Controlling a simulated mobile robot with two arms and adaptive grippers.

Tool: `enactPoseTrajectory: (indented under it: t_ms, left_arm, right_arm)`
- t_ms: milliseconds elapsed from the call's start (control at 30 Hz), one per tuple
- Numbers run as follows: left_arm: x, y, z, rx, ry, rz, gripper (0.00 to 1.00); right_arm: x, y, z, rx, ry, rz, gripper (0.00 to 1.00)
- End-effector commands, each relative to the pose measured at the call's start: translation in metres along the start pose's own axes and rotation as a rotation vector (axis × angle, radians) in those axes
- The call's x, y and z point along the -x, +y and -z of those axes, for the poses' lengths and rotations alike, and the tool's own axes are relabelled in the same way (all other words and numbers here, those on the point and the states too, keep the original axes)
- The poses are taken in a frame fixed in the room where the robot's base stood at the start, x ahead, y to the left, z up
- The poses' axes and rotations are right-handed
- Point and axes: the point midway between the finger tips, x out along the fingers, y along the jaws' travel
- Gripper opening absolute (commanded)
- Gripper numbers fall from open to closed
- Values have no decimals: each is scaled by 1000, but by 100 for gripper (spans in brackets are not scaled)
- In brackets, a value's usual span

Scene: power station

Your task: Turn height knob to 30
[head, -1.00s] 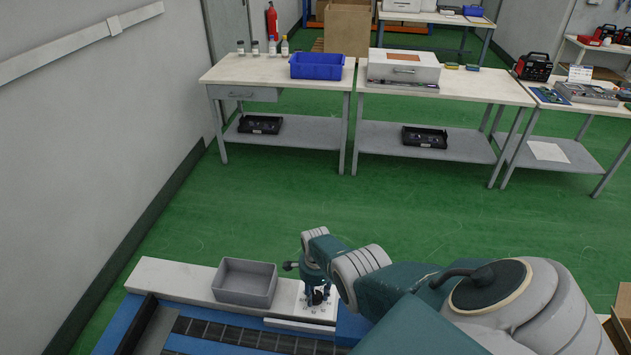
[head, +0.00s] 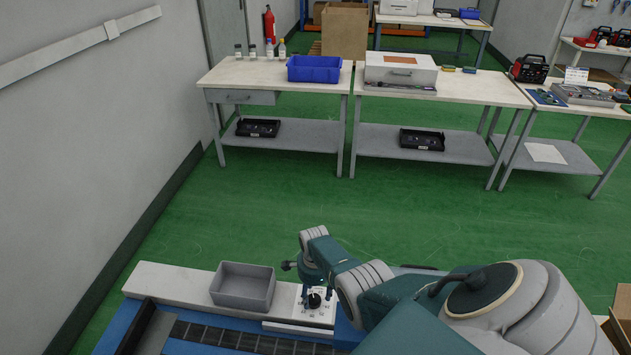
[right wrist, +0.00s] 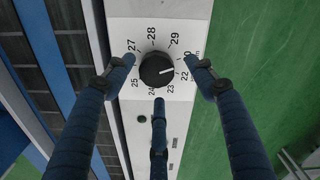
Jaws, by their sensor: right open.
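The height knob (head: 314,300) is a round black dial on a white plate at the front of the machine. In the right wrist view the knob (right wrist: 157,70) has a white pointer mark directed right, close to 22 on the printed scale. Numbers from 22 to 29 are readable; the one at the upper right is partly hidden by a finger. My right gripper (head: 318,288) is above the knob. In the right wrist view its three blue fingers (right wrist: 163,76) are spread open around the knob, apart from it. My left gripper is not in view.
A grey open bin (head: 243,287) stands left of the knob plate on the white ledge. A dark conveyor (head: 235,335) runs in front. Workbenches, one with a blue crate (head: 314,68), stand farther back across clear green floor (head: 250,215).

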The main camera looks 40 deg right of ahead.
Motion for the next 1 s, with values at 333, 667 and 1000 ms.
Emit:
enactPoseTrajectory:
  t_ms: [333,667,1000]
  left_arm:
    - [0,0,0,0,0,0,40]
    - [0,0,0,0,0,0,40]
    - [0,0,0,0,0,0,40]
  right_arm:
    - [32,1,2,-2,2,3,55]
    - [62,2,4,-2,4,1,55]
    - [66,1,4,-3,4,2,55]
